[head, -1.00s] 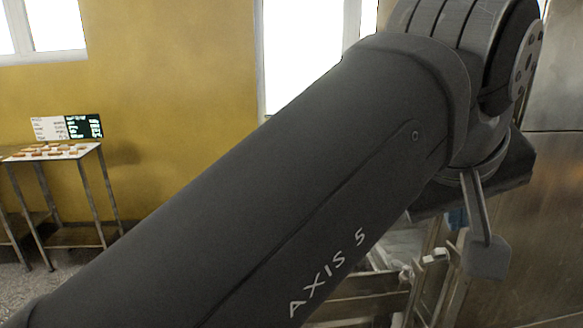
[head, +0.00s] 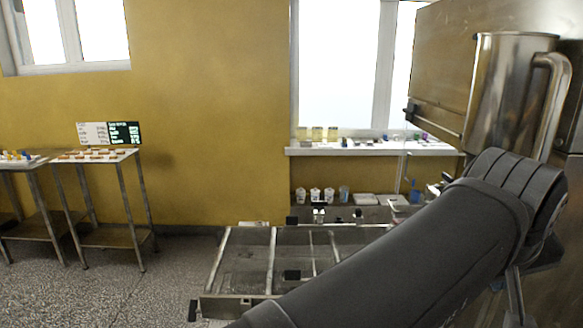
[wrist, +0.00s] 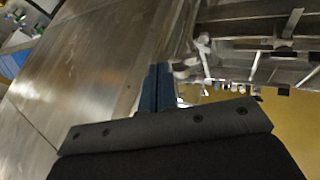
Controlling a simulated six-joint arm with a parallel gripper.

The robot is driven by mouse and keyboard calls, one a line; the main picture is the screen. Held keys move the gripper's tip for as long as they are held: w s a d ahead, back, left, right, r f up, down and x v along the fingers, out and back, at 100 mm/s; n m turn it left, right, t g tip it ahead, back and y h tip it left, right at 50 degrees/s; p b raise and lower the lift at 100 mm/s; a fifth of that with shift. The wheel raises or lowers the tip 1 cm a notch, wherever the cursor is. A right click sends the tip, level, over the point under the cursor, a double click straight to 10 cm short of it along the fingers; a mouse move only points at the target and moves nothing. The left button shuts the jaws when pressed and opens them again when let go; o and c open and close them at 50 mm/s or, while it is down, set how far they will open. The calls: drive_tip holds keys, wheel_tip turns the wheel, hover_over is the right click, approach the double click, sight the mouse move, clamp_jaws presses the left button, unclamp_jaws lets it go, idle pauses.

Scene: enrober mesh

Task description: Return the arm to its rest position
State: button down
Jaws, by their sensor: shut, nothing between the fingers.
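In the head view my dark grey arm reaches from the bottom toward the right, and its far end is beside the steel machine. My gripper is not visible in the head view. In the wrist view my gripper (wrist: 157,88) shows as two blue fingers lying side by side, shut with nothing between them. The fingers point at a steel panel and metal frame parts, apart from them as far as I can tell.
A steel frame with mesh (head: 245,262) stands low in the middle, partly behind my arm. A steel jug (head: 505,90) is at upper right by the machine (head: 440,50). Side tables (head: 100,157) stand left. A windowsill (head: 380,150) holds jars. Floor at left is clear.

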drive_tip(key=shift+x, duration=1.25)
drive_tip(key=c, duration=1)
unclamp_jaws()
drive_tip(key=shift+a+r, duration=0.1)
drive_tip(key=shift+r, duration=0.05)
drive_tip(key=o, duration=1)
drive_tip(key=s+a+r+m, duration=0.1)
drive_tip(key=s+a+r+m+t+h, duration=0.1)
drive_tip(key=a+r+m, duration=0.1)
drive_tip(key=shift+s+a+r, duration=0.15)
drive_tip(key=shift+s+r, duration=0.05)
drive_tip(key=shift+r, duration=0.05)
drive_tip(key=s+a+r+m+t+h, duration=0.1)
drive_tip(key=s+a+r+m+h, duration=0.1)
drive_tip(key=s+a+r+m, duration=0.3)
drive_tip(key=w+a+x, duration=0.1)
drive_tip(key=x, duration=0.9)
drive_tip(key=shift+w+a+f+m, duration=0.2)
drive_tip(key=shift+a+f+m, duration=0.1)
drive_tip(key=shift+a+m, duration=0.1)
drive_tip(key=v, duration=1)
drive_tip(key=shift+s, duration=0.15)
drive_tip(key=shift+d, duration=0.1)
